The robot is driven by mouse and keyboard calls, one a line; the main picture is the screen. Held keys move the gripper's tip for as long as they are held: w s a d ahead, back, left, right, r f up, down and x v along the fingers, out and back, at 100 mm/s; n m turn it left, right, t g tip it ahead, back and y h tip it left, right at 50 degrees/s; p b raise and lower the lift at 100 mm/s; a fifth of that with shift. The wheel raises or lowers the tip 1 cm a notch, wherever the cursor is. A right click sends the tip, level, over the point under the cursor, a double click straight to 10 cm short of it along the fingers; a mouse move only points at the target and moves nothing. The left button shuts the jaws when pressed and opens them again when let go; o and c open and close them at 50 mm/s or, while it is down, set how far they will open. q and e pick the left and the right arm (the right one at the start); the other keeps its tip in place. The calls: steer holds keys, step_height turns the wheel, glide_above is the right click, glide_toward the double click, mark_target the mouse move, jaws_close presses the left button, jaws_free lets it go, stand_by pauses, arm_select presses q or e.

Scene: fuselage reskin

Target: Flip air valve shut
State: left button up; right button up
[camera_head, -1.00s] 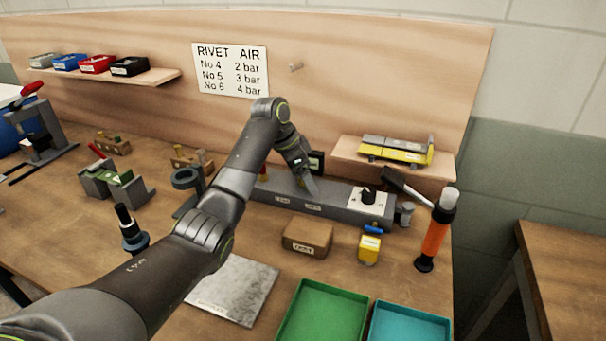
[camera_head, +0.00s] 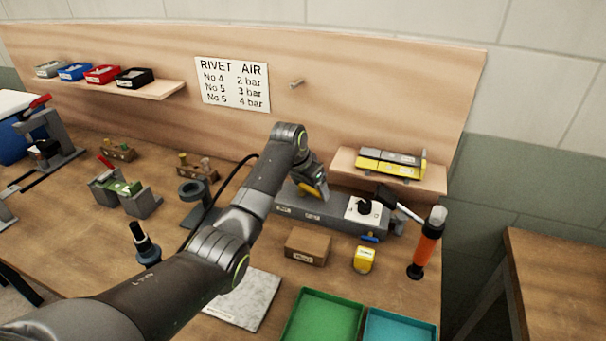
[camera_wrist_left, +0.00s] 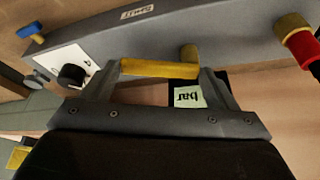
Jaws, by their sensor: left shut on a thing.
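A long grey air manifold (camera_head: 328,215) lies along the back of the bench. My left gripper (camera_head: 318,194) reaches down over its middle. In the left wrist view the gripper's two fingers (camera_wrist_left: 160,76) are shut on a yellow valve lever (camera_wrist_left: 160,67), which spans between them, lengthwise with the manifold. A bit of the lever's yellow also shows at the fingertips in the head view (camera_head: 313,192). A brass stub (camera_wrist_left: 189,55) stands beside the lever; its joint with the lever is unclear. A label (camera_wrist_left: 137,13), upside down and seeming to read SHUT, is on the manifold's face. My right gripper is not in view.
A black knob on a white dial (camera_head: 363,208) and a blue lever (camera_head: 369,238) are at the manifold's right end.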

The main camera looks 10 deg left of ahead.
arm_select(q)
steer(key=shift+w+d+r+n+y+p, duration=0.15)
steer(key=shift+n+y+p, duration=0.05)
steer(key=shift+n+p, duration=0.35)
steer(key=shift+w+d+r+n+y+p, duration=0.1)
steer(key=shift+w+n+y+p, duration=0.1)
steer(key=shift+n+p, duration=0.35)
steer(key=shift+w+d+f+n+t+y+p, duration=0.15)
steer(key=shift+n+y+p, duration=0.1)
steer(key=shift+n, duration=0.25)
steer(key=shift+w+r+n+t+y+p, duration=0.1)
steer(key=shift+n+t+y+p, duration=0.1)
steer(key=shift+n, duration=0.3)
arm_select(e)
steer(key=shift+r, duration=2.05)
arm_select(q)
steer(key=shift+f, duration=0.1)
steer(key=o, duration=1.3)
steer(key=b+v, duration=0.2)
steer(key=v, duration=1.5)
steer(key=shift+r, duration=0.25)
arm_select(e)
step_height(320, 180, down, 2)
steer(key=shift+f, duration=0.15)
